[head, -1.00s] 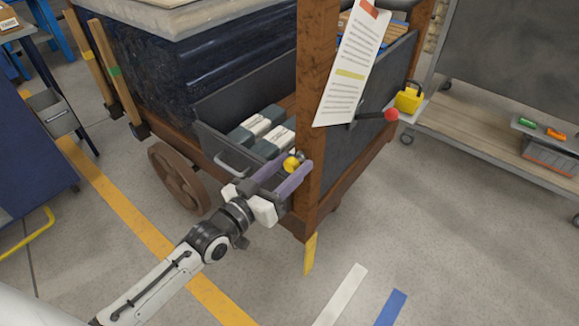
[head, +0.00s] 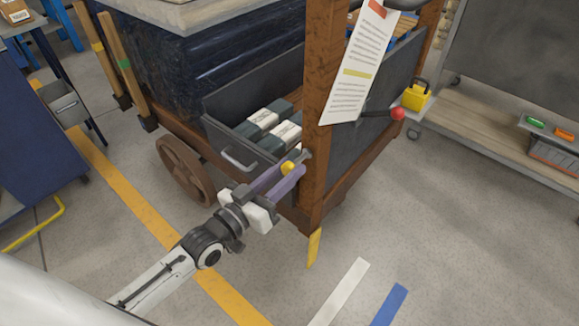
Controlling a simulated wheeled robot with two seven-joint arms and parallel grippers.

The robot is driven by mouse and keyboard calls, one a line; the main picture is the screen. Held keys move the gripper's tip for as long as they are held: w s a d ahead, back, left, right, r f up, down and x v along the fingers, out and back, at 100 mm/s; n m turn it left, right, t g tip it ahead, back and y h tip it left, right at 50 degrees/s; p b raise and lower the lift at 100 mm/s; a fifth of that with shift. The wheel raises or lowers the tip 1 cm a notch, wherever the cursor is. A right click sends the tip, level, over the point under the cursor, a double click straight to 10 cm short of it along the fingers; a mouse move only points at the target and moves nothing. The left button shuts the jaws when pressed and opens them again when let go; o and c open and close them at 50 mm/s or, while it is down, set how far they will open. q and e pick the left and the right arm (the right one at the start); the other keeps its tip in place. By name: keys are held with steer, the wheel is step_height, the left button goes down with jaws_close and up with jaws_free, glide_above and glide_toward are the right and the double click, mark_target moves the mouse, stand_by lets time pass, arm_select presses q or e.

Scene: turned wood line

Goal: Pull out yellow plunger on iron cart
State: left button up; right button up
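The iron cart (head: 323,130) is a rust-brown frame with dark panels and a brown wheel, standing in the middle of the head view. The yellow plunger (head: 288,167) is a small round knob at the cart's near corner post, with a grey metal part behind it. My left gripper (head: 287,172) reaches in from the lower left. Its two purple fingers lie on either side of the yellow knob and appear shut on it. The fingers partly hide the knob and its shaft. My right gripper is not in view.
A paper sheet (head: 358,75), a red-knobbed lever (head: 397,113) and a yellow padlock (head: 416,96) are on the cart's right side. A shelf trolley (head: 490,125) stands right. The front floor is clear.

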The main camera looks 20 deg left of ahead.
arm_select(q)
steer(key=o, duration=0.4)
steer(key=shift+s, duration=0.2)
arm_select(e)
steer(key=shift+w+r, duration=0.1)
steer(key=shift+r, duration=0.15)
arm_select(q)
steer(key=shift+o, duration=0.2)
steer(key=p+v, duration=0.1)
steer(key=v, duration=0.9)
steer(key=shift+s, duration=0.15)
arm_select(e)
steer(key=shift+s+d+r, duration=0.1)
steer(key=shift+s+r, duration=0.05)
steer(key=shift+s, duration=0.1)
arm_select(q)
steer(key=shift+a, duration=0.1)
